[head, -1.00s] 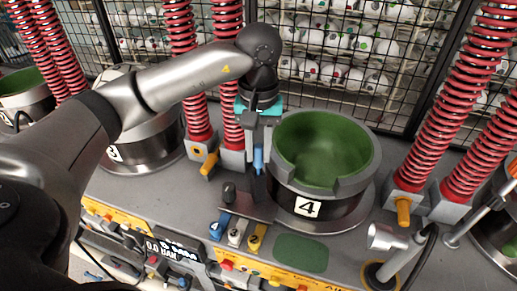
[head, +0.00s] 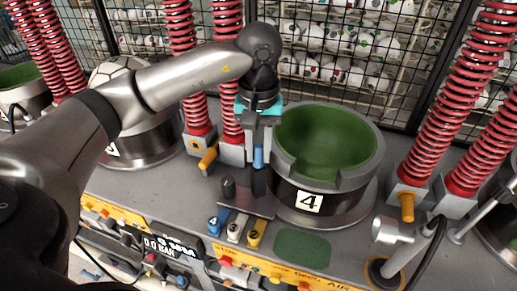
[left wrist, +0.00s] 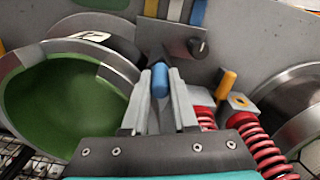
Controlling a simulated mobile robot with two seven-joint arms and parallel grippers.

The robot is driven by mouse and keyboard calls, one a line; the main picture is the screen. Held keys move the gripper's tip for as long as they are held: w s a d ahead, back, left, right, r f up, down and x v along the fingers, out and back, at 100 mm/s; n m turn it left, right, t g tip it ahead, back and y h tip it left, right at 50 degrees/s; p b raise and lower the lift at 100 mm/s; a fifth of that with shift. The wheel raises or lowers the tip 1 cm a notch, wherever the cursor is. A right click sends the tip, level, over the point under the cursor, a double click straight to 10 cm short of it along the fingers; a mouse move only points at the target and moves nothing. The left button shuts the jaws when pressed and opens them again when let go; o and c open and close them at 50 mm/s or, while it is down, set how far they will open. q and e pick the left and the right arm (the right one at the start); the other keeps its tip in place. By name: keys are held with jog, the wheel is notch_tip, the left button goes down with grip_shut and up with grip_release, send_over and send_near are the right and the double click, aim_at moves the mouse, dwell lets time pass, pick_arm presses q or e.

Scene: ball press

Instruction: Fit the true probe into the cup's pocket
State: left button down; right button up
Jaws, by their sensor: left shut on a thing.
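My left gripper (head: 258,160) points down beside the left side of the cup marked 4, shut on a blue-topped probe (head: 258,156). The blue end also shows between the fingers in the left wrist view (left wrist: 159,80). A dark part shows below it, over a small grey rack (head: 243,204); I cannot tell whether its tip touches the rack. The cup (head: 314,202) has a green lining and a stepped rim with a cut-out at the front. I cannot make out a pocket for the probe. Blue, white and yellow numbered tabs (head: 235,230) stand at the rack's front. My right gripper is out of view.
Red coil springs (head: 454,110) stand on both sides of the cup. Wire mesh (head: 370,50) is behind. A black knob (head: 228,188) sits close left of the gripper. A metal nozzle (head: 388,231) is at front right. A green pad (head: 302,248) lies before the cup.

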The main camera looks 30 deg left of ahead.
pick_arm(q)
jog(key=c, duration=0.6)
grip_release()
notch_tip(320, 180, up, 8)
jog(key=shift+f+p, duration=0.25)
jog(key=shift+p, duration=0.1)
